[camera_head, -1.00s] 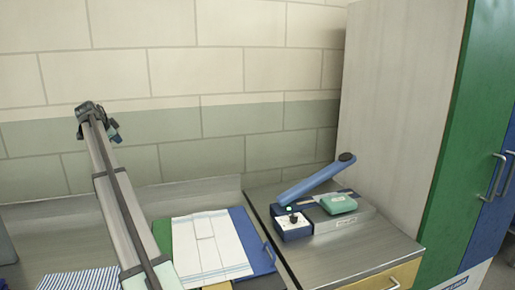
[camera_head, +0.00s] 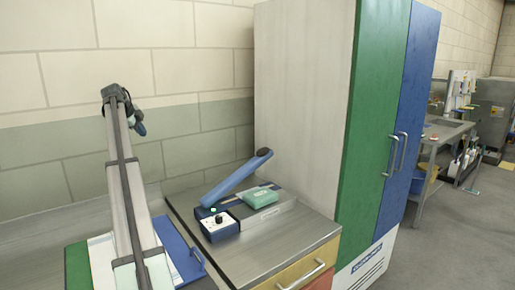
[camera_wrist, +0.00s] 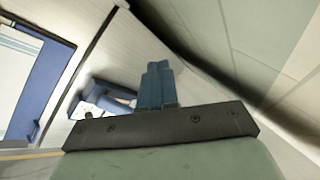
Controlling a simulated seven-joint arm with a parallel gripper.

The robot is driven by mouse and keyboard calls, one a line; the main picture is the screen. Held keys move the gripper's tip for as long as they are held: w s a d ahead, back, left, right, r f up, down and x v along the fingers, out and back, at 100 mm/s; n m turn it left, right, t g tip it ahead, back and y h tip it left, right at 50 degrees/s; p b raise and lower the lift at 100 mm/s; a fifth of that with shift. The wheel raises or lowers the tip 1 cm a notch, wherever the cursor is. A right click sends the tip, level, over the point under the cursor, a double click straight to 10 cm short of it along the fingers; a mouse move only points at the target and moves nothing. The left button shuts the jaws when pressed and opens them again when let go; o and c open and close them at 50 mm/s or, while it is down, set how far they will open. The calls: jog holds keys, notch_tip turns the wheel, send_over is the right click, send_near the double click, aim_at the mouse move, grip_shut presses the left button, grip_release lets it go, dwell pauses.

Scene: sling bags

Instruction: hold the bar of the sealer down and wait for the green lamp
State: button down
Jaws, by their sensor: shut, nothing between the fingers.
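The sealer (camera_head: 276,213) stands on a metal-topped cabinet. Its blue bar (camera_head: 232,179) is raised at a slant, with a dark knob at the upper right end. A green pouch (camera_head: 262,197) lies on the sealer's bed below the bar. The dark blue control box (camera_head: 220,227) at its front left has a black dial and a small greenish lamp (camera_head: 213,210), too small to tell if lit. My gripper (camera_head: 140,128) is up in the air left of the sealer, apart from it. Its blue fingers show shut and empty in the wrist view (camera_wrist: 157,72).
A tall cabinet (camera_head: 375,130) with green and blue doors stands close right of the sealer. A blue-edged board with white cloth (camera_head: 103,262) lies at the left. A wall is behind. Open floor (camera_head: 465,240) and another bench (camera_head: 440,130) are at the right.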

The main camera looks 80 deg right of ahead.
aim_at(262, 152)
jog(key=s+d+r+m+y, duration=0.1)
jog(key=s+d+m, duration=0.2)
jog(key=s, duration=1.1)
jog(key=s+d+r+m+g+y, duration=0.1)
jog(key=s+d+m, duration=0.3)
jog(key=s, duration=1)
jog(key=s+d+r+m+g+y, duration=0.1)
jog(key=s+d+m, duration=0.2)
jog(key=s, duration=1.2)
jog(key=shift+d+m+y, duration=0.35)
jog(key=shift+m+y, duration=0.05)
jog(key=shift+m, duration=0.2)
jog(key=x, duration=1.4)
jog(key=shift+s+r, duration=0.1)
jog(key=shift+s, duration=0.1)
